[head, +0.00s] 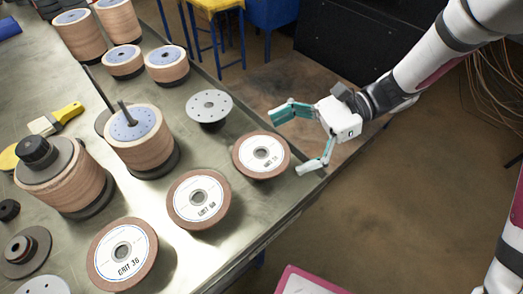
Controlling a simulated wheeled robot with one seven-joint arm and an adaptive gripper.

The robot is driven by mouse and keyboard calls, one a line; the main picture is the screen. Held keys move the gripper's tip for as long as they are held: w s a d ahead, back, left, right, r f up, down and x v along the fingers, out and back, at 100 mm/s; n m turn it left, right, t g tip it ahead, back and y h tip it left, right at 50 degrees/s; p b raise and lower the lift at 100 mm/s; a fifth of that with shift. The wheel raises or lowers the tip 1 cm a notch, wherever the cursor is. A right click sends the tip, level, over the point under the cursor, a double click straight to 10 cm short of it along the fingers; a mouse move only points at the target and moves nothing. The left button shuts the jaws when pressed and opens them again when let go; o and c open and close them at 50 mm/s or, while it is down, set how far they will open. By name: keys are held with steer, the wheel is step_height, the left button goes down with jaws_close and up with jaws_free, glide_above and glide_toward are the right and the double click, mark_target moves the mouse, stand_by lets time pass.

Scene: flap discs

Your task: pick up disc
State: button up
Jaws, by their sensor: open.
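Three flap discs with brown rims and white printed centres lie in a slanting row on the metal table in the head view. The far right disc (261,171) is at the table's right edge. The middle disc (181,193) and the near disc (109,258), printed "GRIT 36", are to its left and nearer. My gripper (286,143) is open and empty, with teal fingers. It comes in from the right, over the table edge, with its fingers spread on the far and near sides of the far right disc. I cannot tell whether a fingertip touches it.
A pale perforated plate (209,107) lies behind the discs. Stacks of brown discs, one on a spindle (145,155), stand to the left. A yellow brush (66,114) lies at the left. The table edge (250,238) runs along the right, with open floor beyond it.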

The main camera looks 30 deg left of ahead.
mark_target(257, 156)
steer(key=shift+x, duration=2.85)
steer(key=shift+w+f, duration=0.1)
steer(key=c, duration=0.9)
